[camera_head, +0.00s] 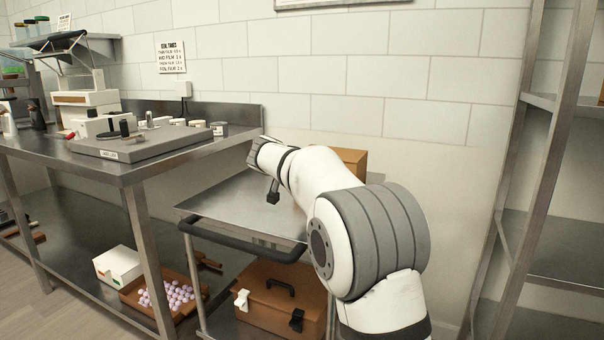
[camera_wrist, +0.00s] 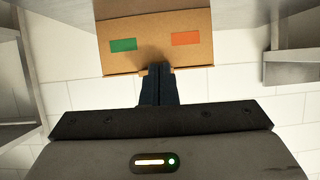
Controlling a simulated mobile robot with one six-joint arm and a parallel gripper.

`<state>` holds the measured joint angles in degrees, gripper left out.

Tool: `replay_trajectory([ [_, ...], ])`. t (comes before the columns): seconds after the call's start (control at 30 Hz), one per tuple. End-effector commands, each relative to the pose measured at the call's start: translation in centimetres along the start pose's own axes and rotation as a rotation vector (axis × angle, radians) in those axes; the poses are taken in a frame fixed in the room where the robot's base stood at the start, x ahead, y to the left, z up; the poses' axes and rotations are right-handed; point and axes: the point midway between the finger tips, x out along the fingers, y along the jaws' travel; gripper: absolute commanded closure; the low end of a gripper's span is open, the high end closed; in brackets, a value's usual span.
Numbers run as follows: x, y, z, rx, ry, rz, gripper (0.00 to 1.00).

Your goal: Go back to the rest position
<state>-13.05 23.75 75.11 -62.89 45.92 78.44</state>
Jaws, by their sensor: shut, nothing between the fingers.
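My gripper (camera_wrist: 159,70) shows in the wrist view with its two dark fingers together and nothing between them. In the head view my white arm reaches over a steel cart, and the gripper end (camera_head: 273,192) is above the cart top, partly hidden by the wrist. A brown cardboard box (camera_wrist: 153,55) with a green and an orange patch stands beyond the fingertips in the wrist view. I cannot tell whether the fingertips touch it. In the head view a brown box (camera_head: 352,158) shows partly behind my arm.
The steel cart (camera_head: 225,205) holds a brown toolbox (camera_head: 262,312) on its lower shelf. A steel workbench (camera_head: 130,172) stands at the left with a grey device (camera_head: 150,143) on it. A tray (camera_head: 190,303) of pale pieces lies below. A metal rack (camera_head: 545,160) stands at the right.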

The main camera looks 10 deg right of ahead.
Motion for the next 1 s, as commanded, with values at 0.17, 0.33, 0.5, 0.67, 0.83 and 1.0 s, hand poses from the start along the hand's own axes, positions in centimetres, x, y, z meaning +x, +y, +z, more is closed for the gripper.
replay_trajectory([
  [0.17,-2.0,1.8,-1.1,-0.028,-0.043,0.010,1.00],
  [0.33,-6.9,6.6,-3.0,-0.113,-0.175,0.026,1.00],
  [0.5,-12.6,11.9,-3.2,-0.211,-0.334,0.017,1.00],
  [0.67,-18.4,16.3,-2.9,-0.291,-0.478,-0.020,1.00],
  [0.83,-25.1,20.5,-2.0,-0.363,-0.620,-0.087,1.00],
  [1.0,-31.8,23.9,-0.6,-0.420,-0.745,-0.180,1.00],
])
